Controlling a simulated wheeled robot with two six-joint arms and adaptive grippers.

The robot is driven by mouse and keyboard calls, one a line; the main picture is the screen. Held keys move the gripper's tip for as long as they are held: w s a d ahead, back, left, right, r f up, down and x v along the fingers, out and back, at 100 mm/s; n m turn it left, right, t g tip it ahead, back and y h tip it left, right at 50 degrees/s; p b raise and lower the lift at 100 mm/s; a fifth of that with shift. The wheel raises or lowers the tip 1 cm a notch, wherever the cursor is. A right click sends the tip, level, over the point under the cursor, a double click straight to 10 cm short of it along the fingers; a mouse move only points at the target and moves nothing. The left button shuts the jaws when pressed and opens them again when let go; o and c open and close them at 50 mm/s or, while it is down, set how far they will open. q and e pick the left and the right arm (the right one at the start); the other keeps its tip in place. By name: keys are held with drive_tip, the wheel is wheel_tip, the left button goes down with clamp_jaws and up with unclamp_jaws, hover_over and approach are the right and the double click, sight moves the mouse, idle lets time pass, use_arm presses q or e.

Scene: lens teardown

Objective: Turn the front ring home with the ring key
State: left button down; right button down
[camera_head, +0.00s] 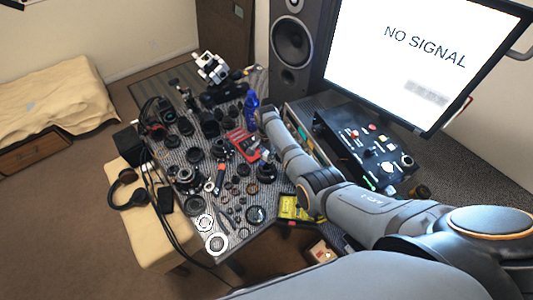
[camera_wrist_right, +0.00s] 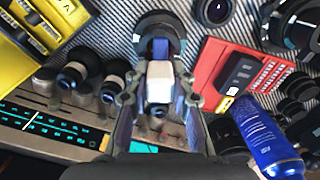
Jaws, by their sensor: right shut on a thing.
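My right gripper (camera_wrist_right: 158,100) is shut on a small tool with a pale block, which appears to be the ring key (camera_wrist_right: 160,78). The tool is over the near side of a black round lens part (camera_wrist_right: 152,22). Whether it touches is unclear. I cannot single out the front ring; the tool and fingers cover part of the lens. My left gripper is out of view.
A yellow case (camera_head: 288,207) lies at the table edge. Knobbed equipment (camera_wrist_right: 50,125) is beside the fingers. Several loose lens parts crowd the striped mat.

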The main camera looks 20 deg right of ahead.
wheel_tip(320, 180, down, 2)
drive_tip(key=shift+f+b, duration=0.15)
drive_tip(key=shift+b, duration=0.8)
drive_tip(key=shift+f, duration=0.1)
drive_tip(key=shift+f+b, duration=0.4)
drive_tip(key=shift+f, duration=0.35)
idle(1.0)
